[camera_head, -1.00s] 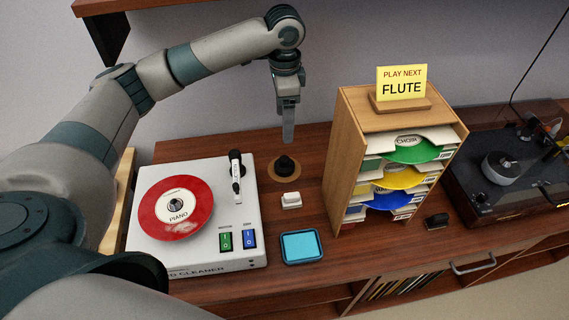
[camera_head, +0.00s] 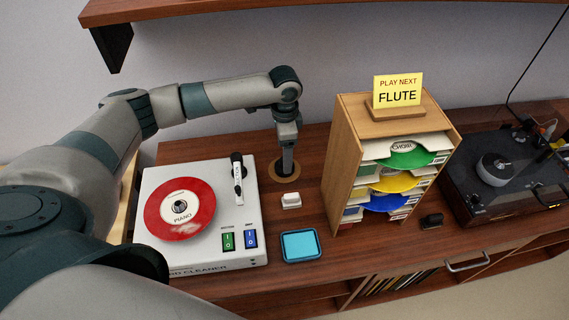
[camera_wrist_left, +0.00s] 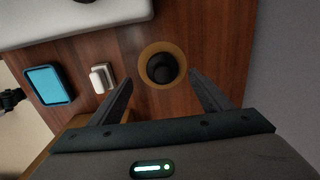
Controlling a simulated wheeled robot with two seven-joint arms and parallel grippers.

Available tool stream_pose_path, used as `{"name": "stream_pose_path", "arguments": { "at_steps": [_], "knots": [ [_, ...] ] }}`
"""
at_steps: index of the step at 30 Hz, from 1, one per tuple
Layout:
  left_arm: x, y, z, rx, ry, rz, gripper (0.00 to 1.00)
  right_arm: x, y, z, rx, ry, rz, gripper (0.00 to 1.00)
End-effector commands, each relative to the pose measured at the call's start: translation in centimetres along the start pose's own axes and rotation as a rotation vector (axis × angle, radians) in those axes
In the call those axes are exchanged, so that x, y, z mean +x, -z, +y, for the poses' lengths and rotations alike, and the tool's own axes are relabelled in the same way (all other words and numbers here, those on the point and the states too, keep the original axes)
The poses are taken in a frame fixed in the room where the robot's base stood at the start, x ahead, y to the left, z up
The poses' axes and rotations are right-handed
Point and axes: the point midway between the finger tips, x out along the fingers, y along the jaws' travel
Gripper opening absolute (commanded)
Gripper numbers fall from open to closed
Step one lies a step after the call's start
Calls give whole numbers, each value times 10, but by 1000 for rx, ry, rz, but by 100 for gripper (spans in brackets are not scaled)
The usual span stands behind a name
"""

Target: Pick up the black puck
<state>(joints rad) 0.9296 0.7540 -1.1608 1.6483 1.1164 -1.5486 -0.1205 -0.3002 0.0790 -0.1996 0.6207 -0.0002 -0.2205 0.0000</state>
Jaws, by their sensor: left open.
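The black puck (camera_wrist_left: 162,68) stands on a round tan coaster (camera_wrist_left: 178,53) on the wooden cabinet top. In the left wrist view it lies ahead of my left gripper (camera_wrist_left: 160,92), roughly centred between its two fingers. The fingers are apart and nothing is between their tips that I can see gripped. In the head view my left gripper (camera_head: 287,170) points down over the coaster (camera_head: 285,178) and hides the puck. My right gripper does not show.
A white record cleaner (camera_head: 155,245) with a red record (camera_head: 180,209) stands left of the coaster. A small white block (camera_head: 291,201) and a blue-topped tray (camera_head: 301,246) lie in front. A wooden record rack (camera_head: 345,165) stands close on the right, a turntable (camera_head: 510,195) beyond it.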

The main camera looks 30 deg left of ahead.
Motion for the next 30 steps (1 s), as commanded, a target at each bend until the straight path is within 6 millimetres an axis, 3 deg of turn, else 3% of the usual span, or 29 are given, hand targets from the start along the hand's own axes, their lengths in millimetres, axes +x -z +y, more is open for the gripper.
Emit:
{"name": "stream_pose_path", "arguments": {
  "at_steps": [13,24,30],
  "knots": [
    [5,0,-1,0,0,-1,72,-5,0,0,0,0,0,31],
    [46,1,-4,0,0,-2,72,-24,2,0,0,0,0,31],
    [53,1,-4,1,1,-1,72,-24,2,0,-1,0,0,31]
  ]
}}
